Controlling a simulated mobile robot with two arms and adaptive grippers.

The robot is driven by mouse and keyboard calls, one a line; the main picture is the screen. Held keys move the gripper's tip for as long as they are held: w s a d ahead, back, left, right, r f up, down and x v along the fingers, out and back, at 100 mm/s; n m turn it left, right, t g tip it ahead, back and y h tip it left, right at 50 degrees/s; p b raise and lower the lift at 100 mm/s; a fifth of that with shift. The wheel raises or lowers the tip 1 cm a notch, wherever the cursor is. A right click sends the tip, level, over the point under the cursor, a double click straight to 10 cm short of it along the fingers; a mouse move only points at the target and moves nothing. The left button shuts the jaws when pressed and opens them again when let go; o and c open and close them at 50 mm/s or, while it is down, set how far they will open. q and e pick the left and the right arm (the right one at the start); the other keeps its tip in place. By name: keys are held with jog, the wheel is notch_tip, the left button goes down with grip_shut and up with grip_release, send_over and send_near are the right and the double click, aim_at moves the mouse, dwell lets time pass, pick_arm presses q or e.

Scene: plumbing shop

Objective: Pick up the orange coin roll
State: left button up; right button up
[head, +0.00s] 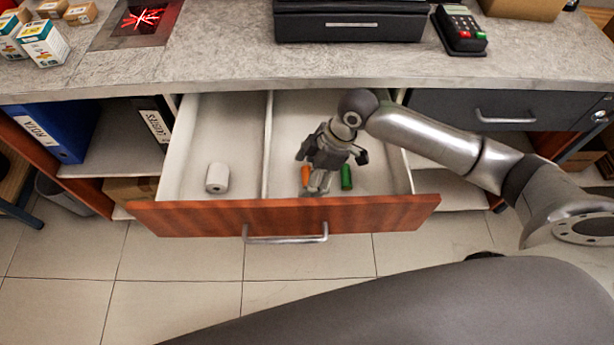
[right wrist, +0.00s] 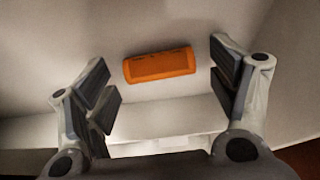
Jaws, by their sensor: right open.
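The orange coin roll (head: 305,176) lies in the right compartment of the open drawer (head: 285,215), close behind its front panel. In the right wrist view the orange coin roll (right wrist: 160,66) lies crosswise on the pale drawer floor, in the gap between the two fingers, with space on both sides. My right gripper (head: 331,163) is open and empty, over that compartment and pointing down. It hides part of the compartment floor. A green roll (head: 346,177) lies to the right of the orange one. My left gripper is not in view.
A white paper roll (head: 217,178) stands in the left compartment, behind a thin divider (head: 267,150). The grey counter (head: 230,65) overhangs the back of the drawer and holds a card terminal (head: 460,30), a dark cash drawer (head: 350,20) and small boxes (head: 43,43).

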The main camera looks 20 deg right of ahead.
jog(key=c, duration=1.2)
jog(key=shift+r, duration=0.15)
